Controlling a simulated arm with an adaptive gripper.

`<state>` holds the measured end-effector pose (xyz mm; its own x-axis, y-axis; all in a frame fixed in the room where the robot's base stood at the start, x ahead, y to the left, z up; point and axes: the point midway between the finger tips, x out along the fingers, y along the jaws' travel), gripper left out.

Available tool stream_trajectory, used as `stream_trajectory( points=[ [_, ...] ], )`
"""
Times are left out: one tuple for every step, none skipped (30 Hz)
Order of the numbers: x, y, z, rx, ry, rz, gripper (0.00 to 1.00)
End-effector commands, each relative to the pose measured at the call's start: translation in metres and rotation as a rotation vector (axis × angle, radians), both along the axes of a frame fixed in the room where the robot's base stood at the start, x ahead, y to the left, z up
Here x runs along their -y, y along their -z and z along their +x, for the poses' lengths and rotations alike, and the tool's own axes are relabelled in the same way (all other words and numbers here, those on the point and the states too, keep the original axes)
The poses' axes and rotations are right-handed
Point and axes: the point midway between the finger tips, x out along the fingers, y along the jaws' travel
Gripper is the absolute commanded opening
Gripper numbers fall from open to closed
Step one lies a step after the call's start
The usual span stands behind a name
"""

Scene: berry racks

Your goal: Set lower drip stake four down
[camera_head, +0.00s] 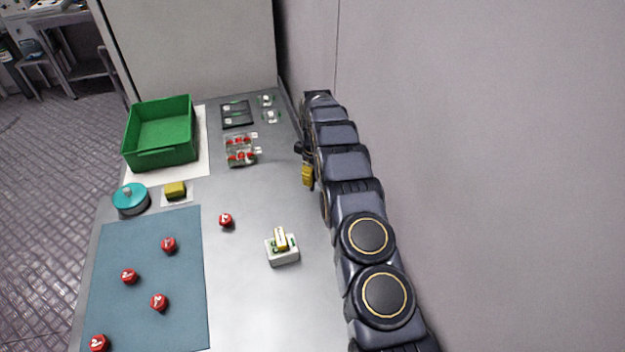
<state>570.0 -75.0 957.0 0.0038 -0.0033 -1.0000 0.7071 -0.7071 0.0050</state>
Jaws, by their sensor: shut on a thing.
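My gripper (304,160) is at the right side of the table, near the wall, partly hidden by my arm. It is shut on a small yellow piece (307,176), which hangs below the dark fingers. I cannot read any number on it, nor tell whether it touches the table. No label clearly shows which thing is drip stake four.
A clear punnet of red berries (240,150), a dark tray (237,124) and small white-green pieces (271,117) lie farther back. A green crate (161,157), teal round container (130,199) and blue mat (187,325) with several red pieces are left. Bare table (262,196) lies between.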

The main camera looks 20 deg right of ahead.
Motion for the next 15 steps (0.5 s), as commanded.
stream_trajectory(
  points=[
    [-0.001,0.01,-0.001,-0.005,-0.001,0.001,0.06],
    [-0.001,0.014,-0.001,-0.004,-0.001,0.001,0.06],
    [-0.001,0.017,-0.001,-0.001,-0.001,0.0,0.06],
    [0.0,0.018,0.0,0.0,-0.001,0.0,0.06],
    [0.0,0.018,0.0,0.001,0.0,0.0,0.06],
    [0.0,0.018,0.0,0.002,0.0,-0.001,0.06],
    [0.0,0.018,0.0,0.002,0.0,-0.001,0.06],
    [0.0,0.018,0.0,0.002,0.0,-0.001,0.06],
    [0.0,0.017,0.0,0.002,0.0,-0.001,0.06],
    [0.0,0.018,0.0,0.002,0.0,-0.001,0.06],
    [0.0,0.018,0.0,0.002,0.0,-0.001,0.06],
    [0.0,0.019,0.0,0.001,0.0,0.0,0.06],
    [0.0,0.019,0.0,0.001,0.0,0.0,0.06],
    [0.0,0.02,0.0,0.001,0.0,0.0,0.06],
    [0.0,0.021,0.0,0.002,0.0,-0.001,0.33]
  ],
)
